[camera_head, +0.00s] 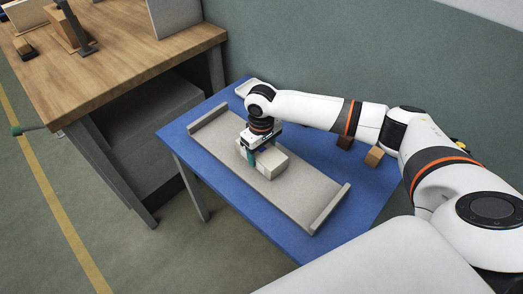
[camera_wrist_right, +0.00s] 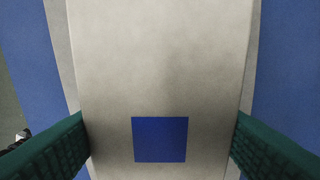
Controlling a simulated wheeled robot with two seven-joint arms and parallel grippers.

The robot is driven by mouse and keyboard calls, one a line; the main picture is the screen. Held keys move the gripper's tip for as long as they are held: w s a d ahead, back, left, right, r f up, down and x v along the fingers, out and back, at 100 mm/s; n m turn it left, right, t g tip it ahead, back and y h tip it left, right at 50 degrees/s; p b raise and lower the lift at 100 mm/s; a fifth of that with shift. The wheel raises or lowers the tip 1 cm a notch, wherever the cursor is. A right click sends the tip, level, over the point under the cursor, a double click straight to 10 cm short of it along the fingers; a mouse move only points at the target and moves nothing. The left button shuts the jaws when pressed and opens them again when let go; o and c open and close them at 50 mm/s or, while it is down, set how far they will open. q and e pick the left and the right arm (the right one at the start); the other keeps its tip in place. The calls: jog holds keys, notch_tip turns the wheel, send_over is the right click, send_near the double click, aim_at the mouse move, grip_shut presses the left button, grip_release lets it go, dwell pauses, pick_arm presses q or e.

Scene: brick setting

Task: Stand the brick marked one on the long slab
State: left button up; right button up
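The long slab (camera_head: 215,142), pale grey with a raised lip at each end, lies on the blue table. A pale block-shaped brick (camera_head: 272,164) sits on the middle of it, partly hidden by my right gripper (camera_head: 254,153). In the right wrist view the brick's pale face (camera_wrist_right: 160,65) fills the middle and bears one blue square (camera_wrist_right: 160,139); no numeral is readable. The green fingers of my right gripper (camera_wrist_right: 160,118) lie along both sides of the brick with no clear gap, seemingly shut on it. My left gripper is out of view.
A dark small block (camera_head: 345,143) and a tan one (camera_head: 374,156) stand on the blue table (camera_head: 290,232) behind the slab, near my right arm. A wooden workbench (camera_head: 110,75) stands at left.

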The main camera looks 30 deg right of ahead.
jog(key=o, duration=0.4)
jog(key=shift+o, duration=0.2)
notch_tip(320, 180, up, 12)
jog(key=shift+p, duration=0.4)
dwell(0.3)
